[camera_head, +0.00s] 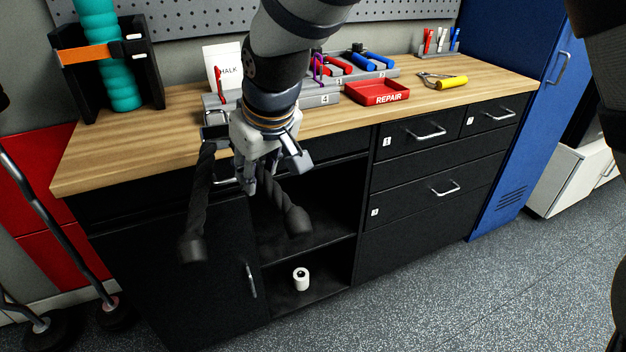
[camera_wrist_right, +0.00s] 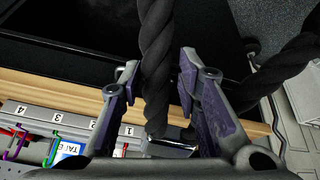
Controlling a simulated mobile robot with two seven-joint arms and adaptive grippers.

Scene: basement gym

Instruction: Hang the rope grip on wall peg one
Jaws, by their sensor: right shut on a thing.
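The rope grip (camera_head: 197,205) is black and twisted, with two strands hanging down to knobbed ends. My right gripper (camera_head: 248,182) is shut on it and holds it in front of the workbench, before the open cabinet. In the right wrist view, a rope strand (camera_wrist_right: 156,70) runs between the fingers (camera_wrist_right: 158,88), with a shiny metal fitting (camera_wrist_right: 172,147) near their base. A grey peg rack (camera_head: 318,98) stands on the bench behind the gripper. In the wrist view, its labels 4 to 1 show, with label 1 (camera_wrist_right: 128,130) close to the gripper. My left gripper is not in view.
The wooden benchtop (camera_head: 150,150) carries a red REPAIR tray (camera_head: 380,92), a chalk box (camera_head: 222,62), a yellow-handled tool (camera_head: 450,82) and a teal roller (camera_head: 120,75) in a black holder. A white roll (camera_head: 300,278) sits on the lower shelf. A blue locker (camera_head: 535,120) stands right.

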